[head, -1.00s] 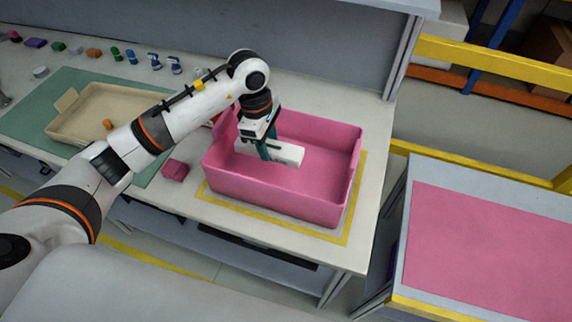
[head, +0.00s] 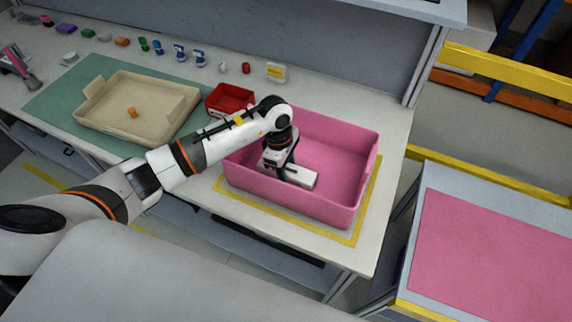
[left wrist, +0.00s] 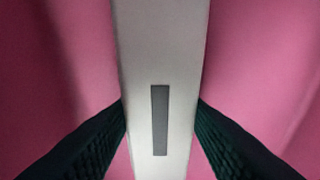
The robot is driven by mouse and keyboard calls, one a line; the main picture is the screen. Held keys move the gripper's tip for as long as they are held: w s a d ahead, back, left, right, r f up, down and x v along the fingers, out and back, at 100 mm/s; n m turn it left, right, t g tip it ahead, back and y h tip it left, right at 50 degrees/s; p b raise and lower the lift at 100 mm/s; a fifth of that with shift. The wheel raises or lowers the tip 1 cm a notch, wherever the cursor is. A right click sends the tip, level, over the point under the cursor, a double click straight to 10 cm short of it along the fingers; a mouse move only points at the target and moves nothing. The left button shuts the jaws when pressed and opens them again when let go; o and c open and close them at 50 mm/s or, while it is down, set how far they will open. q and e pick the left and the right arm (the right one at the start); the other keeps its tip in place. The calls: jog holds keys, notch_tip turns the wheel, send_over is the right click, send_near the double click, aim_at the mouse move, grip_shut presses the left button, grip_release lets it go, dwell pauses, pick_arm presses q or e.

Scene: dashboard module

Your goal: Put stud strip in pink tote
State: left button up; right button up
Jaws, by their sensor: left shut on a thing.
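The stud strip (head: 303,179) is a white bar, and in the left wrist view (left wrist: 162,45) it shows a grey slot along its face. My left gripper (head: 279,167) is shut on it, with a dark finger against each side in the left wrist view (left wrist: 162,118). The pink tote (head: 345,155) stands on the table. The gripper and strip are inside the tote, toward its left part and low down. I cannot tell whether the strip touches the tote floor. Part of the strip is hidden by the gripper. My right gripper is not in view.
A beige tray (head: 177,90) holding a small orange piece (head: 132,113) lies on a green mat (head: 60,88) to the left. A red bin (head: 231,97) stands behind my arm. Several small items line the back. Yellow tape (head: 357,236) frames the tote.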

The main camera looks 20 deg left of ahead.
pick_arm(q)
jog(key=shift+f, duration=0.2)
jog(key=o, duration=1)
jog(key=shift+r, duration=0.1)
jog(key=shift+r, duration=0.15)
jog(key=shift+w+a+r, duration=0.1)
jog(key=shift+r, duration=0.2)
notch_tip(320, 180, up, 11)
jog(key=a+b, duration=0.1)
jog(key=b, duration=0.1)
jog(key=shift+a+r, duration=0.15)
jog(key=shift+a, duration=0.2)
